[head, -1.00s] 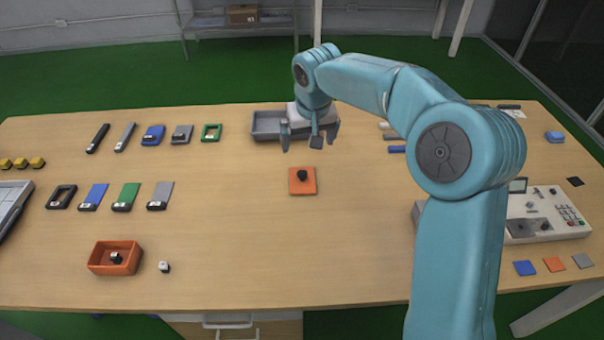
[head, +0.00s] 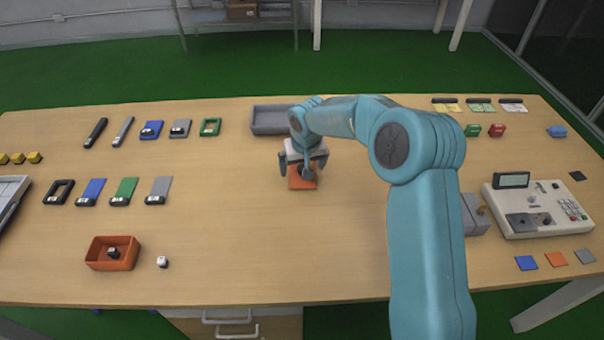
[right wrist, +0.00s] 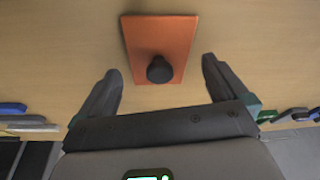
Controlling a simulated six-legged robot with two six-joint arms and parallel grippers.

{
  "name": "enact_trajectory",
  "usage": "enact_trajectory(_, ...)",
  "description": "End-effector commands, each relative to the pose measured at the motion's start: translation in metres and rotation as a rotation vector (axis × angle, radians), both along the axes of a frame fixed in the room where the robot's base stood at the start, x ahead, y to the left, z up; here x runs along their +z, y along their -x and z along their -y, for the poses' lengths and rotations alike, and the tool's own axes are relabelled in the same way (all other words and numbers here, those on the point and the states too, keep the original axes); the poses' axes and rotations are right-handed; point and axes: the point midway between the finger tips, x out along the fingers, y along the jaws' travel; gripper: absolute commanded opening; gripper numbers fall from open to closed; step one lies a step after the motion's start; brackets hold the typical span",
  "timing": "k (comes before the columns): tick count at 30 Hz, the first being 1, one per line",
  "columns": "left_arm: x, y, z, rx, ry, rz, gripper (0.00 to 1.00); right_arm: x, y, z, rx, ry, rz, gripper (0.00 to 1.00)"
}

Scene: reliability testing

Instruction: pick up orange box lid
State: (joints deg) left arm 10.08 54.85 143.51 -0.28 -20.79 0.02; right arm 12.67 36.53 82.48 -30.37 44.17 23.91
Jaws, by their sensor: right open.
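The orange box lid (head: 302,182) is a flat square plate lying on the table, partly hidden by my right gripper in the head view. In the right wrist view the lid (right wrist: 165,34) shows a round black knob (right wrist: 159,69) on it. My right gripper (head: 303,177) is open and points down close over the lid. In the right wrist view its two fingers (right wrist: 161,77) are spread to either side of the knob, with nothing between them touching. My left gripper is not in view.
An open orange box (head: 93,254) with a small item inside stands front left, beside a small white-and-black piece (head: 162,262). A grey tray (head: 270,128) lies behind the lid. A white keypad device (head: 515,230) stands at right. The middle front of the table is clear.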

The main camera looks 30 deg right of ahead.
Motion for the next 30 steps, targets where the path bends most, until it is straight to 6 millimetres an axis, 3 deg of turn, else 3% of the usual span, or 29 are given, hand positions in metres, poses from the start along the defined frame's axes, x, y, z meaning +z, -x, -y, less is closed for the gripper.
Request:
enact_trajectory(3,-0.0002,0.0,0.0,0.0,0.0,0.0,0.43,-0.0118,-0.0036,0.0018,0.0,0.0,0.0,1.0)
enact_trajectory(10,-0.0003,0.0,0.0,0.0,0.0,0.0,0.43,-0.0131,-0.0043,0.0019,0.0,0.001,0.002,1.0)
enact_trajectory(11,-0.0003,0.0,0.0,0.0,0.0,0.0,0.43,-0.0131,-0.0043,0.0019,0.0,0.0,0.001,0.97)
enact_trajectory(15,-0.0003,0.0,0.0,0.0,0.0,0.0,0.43,-0.0132,-0.0041,0.0018,0.0,0.0,0.001,0.52)
enact_trajectory(20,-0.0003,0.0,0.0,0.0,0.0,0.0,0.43,-0.0131,-0.004,0.0017,0.0,0.0,0.001,0.51)
enact_trajectory(21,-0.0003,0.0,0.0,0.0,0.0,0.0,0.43,-0.0131,-0.004,0.0017,0.0,0.0,0.001,0.46)
enact_trajectory(28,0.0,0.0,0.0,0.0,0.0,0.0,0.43,-0.0109,-0.0041,0.0017,0.0,0.0,0.001,0.45)
enact_trajectory(30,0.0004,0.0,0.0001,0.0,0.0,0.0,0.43,-0.0062,-0.0043,0.0018,-0.001,0.0,0.001,0.32)
